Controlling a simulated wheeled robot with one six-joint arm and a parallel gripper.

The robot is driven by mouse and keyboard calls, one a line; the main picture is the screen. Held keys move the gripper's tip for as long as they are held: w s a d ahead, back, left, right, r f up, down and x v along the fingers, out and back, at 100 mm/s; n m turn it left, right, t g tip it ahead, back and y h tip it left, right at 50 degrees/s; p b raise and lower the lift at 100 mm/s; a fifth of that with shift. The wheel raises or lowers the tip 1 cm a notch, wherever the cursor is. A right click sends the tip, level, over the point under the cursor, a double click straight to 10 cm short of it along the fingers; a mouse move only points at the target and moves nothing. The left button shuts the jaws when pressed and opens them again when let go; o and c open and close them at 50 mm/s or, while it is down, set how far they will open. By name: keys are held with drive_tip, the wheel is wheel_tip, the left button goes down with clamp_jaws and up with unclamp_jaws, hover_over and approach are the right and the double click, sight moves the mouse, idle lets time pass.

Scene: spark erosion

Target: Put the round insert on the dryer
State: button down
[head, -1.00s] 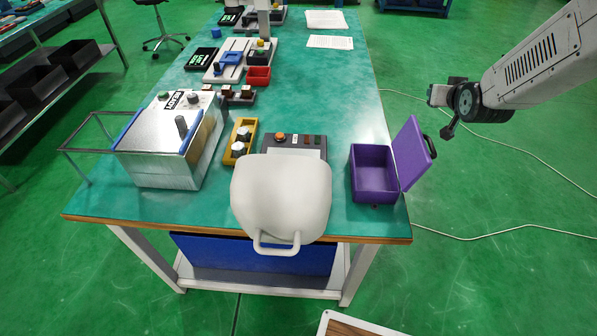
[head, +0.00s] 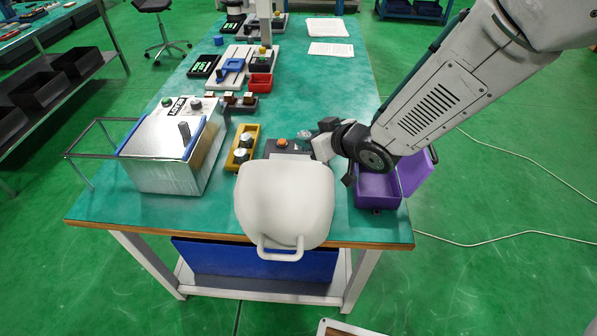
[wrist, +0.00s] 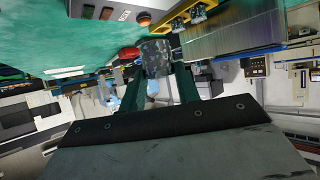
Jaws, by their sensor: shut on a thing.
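My gripper (head: 314,136) is shut on a small grey metallic round piece, the round insert (wrist: 156,56), which sits between the fingertips in the wrist view. In the head view the insert (head: 304,134) is small and partly covered by the gripper. A dark grey unit with an orange button, which looks to be the dryer (head: 276,148), stands on the bench. The gripper is by its far right side, seemingly above it. A pale rounded shape hides its near part. The unit's labelled face (wrist: 112,10) shows at the top of the wrist view.
A purple open box (head: 377,190) stands right of the unit, partly behind my arm. A yellow holder (head: 243,149) with metal pieces stands left of it. A silver machine (head: 165,168) fills the bench's left. A red tray (head: 260,83) lies farther back. Bare bench shows at front left.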

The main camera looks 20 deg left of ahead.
wheel_tip(320, 180, down, 8)
drive_tip(key=shift+w+f, duration=0.1)
idle(0.4)
drive_tip(key=c, duration=1)
unclamp_jaws()
drive_tip(key=shift+f, duration=0.1)
drive_tip(key=shift+d+r, duration=0.1)
drive_tip(key=shift+r, duration=0.1)
drive_tip(key=v, duration=1.2)
drive_tip(key=shift+f, duration=0.15)
